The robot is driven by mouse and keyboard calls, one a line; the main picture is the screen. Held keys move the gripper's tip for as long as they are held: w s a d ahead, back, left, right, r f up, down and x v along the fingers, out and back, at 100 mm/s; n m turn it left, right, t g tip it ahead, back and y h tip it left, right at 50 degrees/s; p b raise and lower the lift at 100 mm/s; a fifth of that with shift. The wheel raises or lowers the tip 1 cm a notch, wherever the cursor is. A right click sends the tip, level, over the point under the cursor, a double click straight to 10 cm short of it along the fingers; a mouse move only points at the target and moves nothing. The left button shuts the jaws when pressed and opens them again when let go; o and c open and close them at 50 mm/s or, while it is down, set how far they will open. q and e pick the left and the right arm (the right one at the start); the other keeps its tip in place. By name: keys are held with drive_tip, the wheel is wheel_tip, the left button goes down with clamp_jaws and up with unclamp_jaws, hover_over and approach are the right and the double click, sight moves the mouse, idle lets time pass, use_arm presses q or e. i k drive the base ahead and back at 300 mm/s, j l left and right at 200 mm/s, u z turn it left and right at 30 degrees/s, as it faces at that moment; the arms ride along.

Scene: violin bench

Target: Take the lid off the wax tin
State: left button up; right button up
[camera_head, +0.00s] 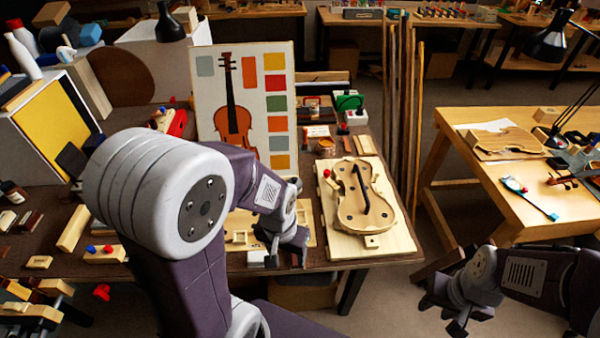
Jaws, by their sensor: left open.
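A small round tin with an amber-brown top (325,147) stands toward the back of the dark bench, right of the violin chart; it looks like the wax tin. At this size I cannot tell its lid from its body. My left gripper (284,248) is open over the front part of the bench, left of the violin body board and well in front of the tin, not touching it. My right gripper (446,312) hangs over the floor at the lower right, off the bench; its jaw state is unclear.
A violin body (365,208) lies on a pale board (390,243) at the bench's right. The violin chart (205,105) stands upright behind. A green item (349,101) and small boxes crowd the tin's surroundings. A second wooden table (520,220) stands at the right.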

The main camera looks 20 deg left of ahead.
sight(295, 181)
drive_tip(key=u, duration=0.85)
